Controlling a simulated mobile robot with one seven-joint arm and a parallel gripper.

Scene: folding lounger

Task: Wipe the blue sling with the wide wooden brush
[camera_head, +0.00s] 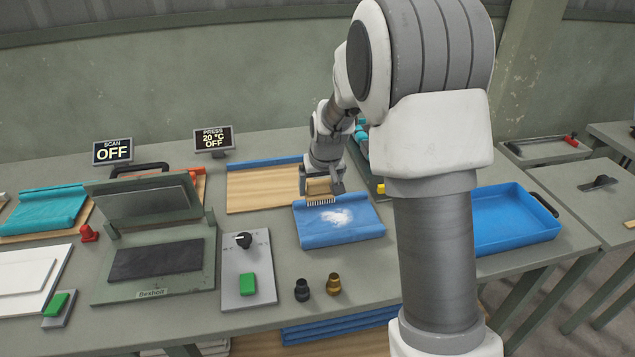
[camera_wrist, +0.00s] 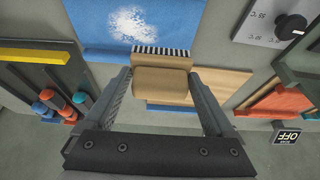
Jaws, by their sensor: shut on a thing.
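The blue sling (camera_head: 318,236) lies on the table in front of a wooden board, with a white powdery patch (camera_head: 335,217) near its middle. In the wrist view the sling (camera_wrist: 185,22) is at the top, with the white patch (camera_wrist: 138,22) on it. My gripper (camera_head: 320,185) is shut on the wide wooden brush (camera_head: 319,190), at the sling's far edge. In the wrist view the brush (camera_wrist: 161,82) sits between the fingers, its bristles towards the sling, beside the white patch. I cannot tell whether the bristles touch the cloth.
A wooden board (camera_head: 255,190) with a blue strip lies behind the sling. A press (camera_head: 155,260), a control panel (camera_head: 247,270) and two small fittings (camera_head: 333,284) stand left and in front. A blue tray (camera_head: 510,220) is at right, beyond my arm.

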